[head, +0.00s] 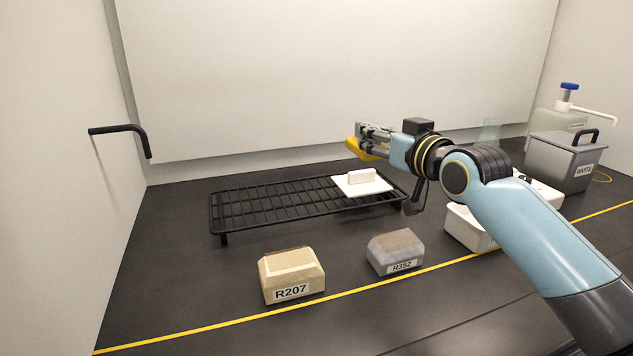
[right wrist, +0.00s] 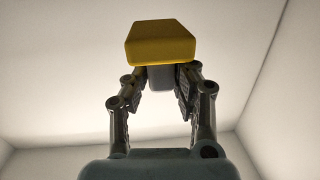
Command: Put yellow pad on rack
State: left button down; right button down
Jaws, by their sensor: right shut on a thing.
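The yellow pad (head: 362,149) is in my right gripper (head: 372,138), which is shut on it. The pad is held in the air above the back right part of the black wire rack (head: 265,205). In the right wrist view the pad (right wrist: 160,42) sits at the fingertips, with a grey part below it between the fingers. A white pad with a block-shaped grip (head: 361,184) lies on the right end of the rack. The left and middle of the rack are bare. My left gripper is not in view.
A tan block labelled R207 (head: 291,275) and a grey block labelled R352 (head: 395,252) stand in front of the rack. A white container (head: 468,228) is partly behind my right arm. A grey waste bin (head: 560,160) and pump bottle (head: 556,121) stand at the back right.

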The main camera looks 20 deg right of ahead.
jog(key=w+a+f+b, duration=0.1)
jog(key=w+a+f, duration=0.1)
jog(key=a+f, duration=0.1)
jog(key=w+a+f+b, duration=0.1)
jog(key=w+a+f, duration=0.1)
jog(key=a+f, duration=0.1)
jog(key=w+a+f+b, duration=0.1)
jog(key=w+a+f, duration=0.1)
jog(key=f, duration=0.3)
jog(key=shift+w+a, duration=0.4)
jog(key=shift+w, duration=0.15)
jog(key=shift+r, duration=0.15)
